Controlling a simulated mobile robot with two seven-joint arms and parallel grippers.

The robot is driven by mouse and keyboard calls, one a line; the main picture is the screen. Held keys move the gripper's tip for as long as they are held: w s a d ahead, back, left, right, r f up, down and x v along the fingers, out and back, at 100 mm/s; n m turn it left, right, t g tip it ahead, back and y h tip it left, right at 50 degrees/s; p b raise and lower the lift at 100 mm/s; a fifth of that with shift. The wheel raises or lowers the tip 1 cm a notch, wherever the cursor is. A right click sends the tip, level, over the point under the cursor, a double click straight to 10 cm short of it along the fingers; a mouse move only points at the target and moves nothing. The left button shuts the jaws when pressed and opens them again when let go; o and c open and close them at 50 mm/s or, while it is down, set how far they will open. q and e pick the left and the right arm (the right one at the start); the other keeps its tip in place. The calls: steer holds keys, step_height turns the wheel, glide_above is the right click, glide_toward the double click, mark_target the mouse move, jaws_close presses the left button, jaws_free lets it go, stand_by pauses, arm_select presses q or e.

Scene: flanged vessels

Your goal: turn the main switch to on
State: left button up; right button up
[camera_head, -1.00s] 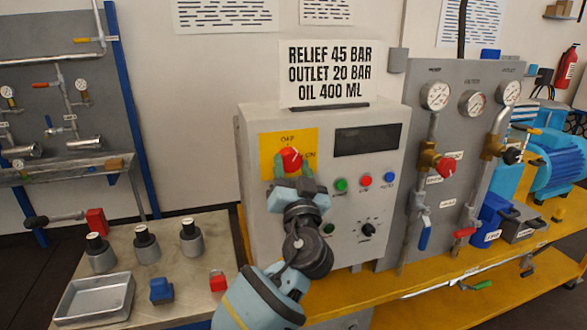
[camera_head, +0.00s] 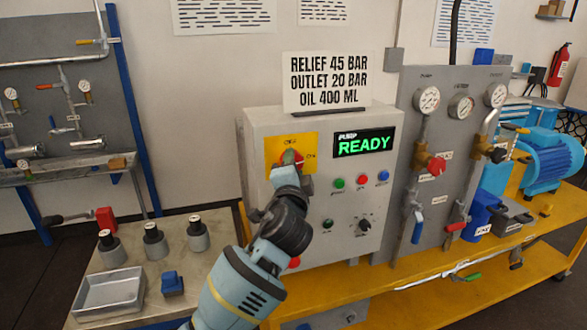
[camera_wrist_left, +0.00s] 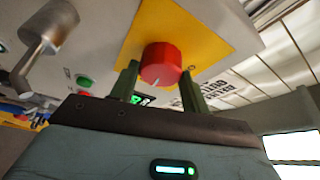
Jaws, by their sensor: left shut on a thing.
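The main switch is a red knob (camera_head: 298,155) on a yellow plate (camera_head: 274,147) on the grey control box (camera_head: 257,135), with OFF marked above and ON to its right. My left gripper (camera_head: 291,162) is at the knob in the head view and partly covers it. In the left wrist view the red knob (camera_wrist_left: 162,60) sits between the two green fingers of my left gripper (camera_wrist_left: 161,74), which are shut on it. The box's display (camera_head: 363,143) is lit green and reads PUMP READY. My right gripper is not in view.
Coloured buttons (camera_head: 362,180) and a small black dial (camera_head: 364,225) lie below the display. A gauge panel with valves (camera_head: 450,130) stands to the right. A tray (camera_head: 109,291) and several dark-topped grey cylinders (camera_head: 155,241) are on the left bench.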

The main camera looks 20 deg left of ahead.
arm_select(q)
steer(key=shift+r+m+g, duration=0.1)
steer(key=shift+m+g, duration=0.2)
steer(key=shift+m, duration=0.6)
steer(key=o, duration=1)
steer(key=shift+s+h, duration=0.1)
steer(key=shift+h, duration=0.2)
steer(key=shift+v, duration=3.85)
